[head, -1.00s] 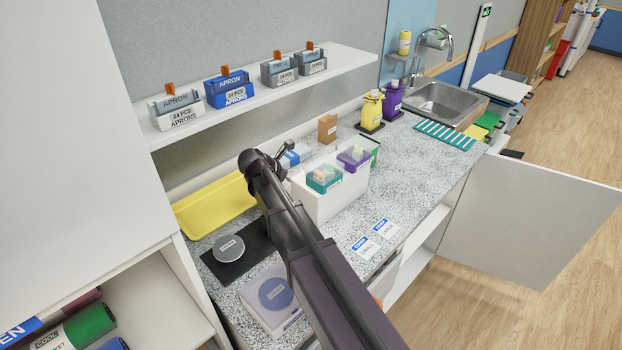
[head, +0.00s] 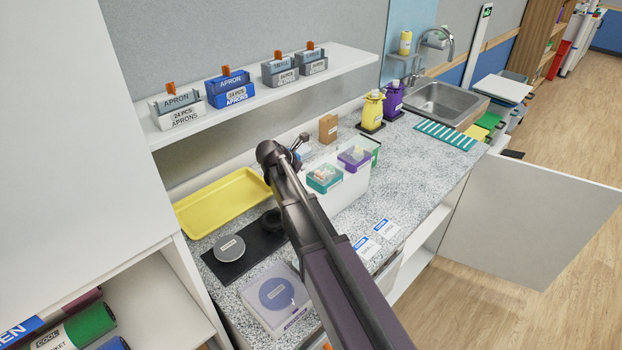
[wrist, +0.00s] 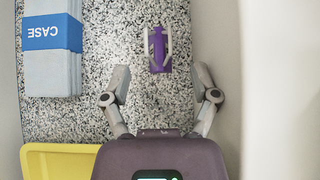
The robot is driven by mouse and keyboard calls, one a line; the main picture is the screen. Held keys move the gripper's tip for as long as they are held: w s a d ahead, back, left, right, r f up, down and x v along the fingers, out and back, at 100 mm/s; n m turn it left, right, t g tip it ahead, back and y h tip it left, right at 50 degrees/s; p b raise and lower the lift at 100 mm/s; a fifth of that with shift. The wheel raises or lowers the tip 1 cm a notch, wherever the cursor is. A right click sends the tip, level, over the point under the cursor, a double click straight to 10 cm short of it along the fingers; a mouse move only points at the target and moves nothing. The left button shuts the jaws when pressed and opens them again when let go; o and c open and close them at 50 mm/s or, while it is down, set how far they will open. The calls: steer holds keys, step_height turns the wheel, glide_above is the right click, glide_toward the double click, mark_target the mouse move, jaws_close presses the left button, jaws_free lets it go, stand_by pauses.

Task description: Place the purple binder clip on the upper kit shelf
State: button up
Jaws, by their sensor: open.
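The purple binder clip (wrist: 158,48) lies on the speckled countertop in the wrist view, its pale wire handles showing. My gripper (wrist: 162,80) is open and empty, with a finger toward each side of the clip's line and the clip just beyond the fingertips. In the head view my gripper (head: 300,145) is small and partly hidden by my arm, low over the counter behind the white box; I cannot make out the clip there. A white wall shelf (head: 345,66), which looks like the upper kit shelf, runs above the counter and holds several labelled apron boxes.
A blue-banded grey case (wrist: 52,65) lies left of the clip. A yellow tray (head: 225,202) is close by. The white box (head: 345,190) with small teal and purple containers stands in front. A brown box (head: 328,128) is behind. The shelf's right end is bare.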

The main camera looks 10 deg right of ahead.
steer(key=b+x, duration=0.2)
steer(key=x, duration=0.1)
steer(key=shift+w+d+f+b, duration=0.15)
steer(key=shift+d+f+b, duration=0.05)
steer(key=shift+f+b, duration=0.1)
steer(key=shift+b+x, duration=0.5)
steer(key=shift+x, duration=0.25)
steer(key=shift+d+r, duration=0.15)
jaws_close()
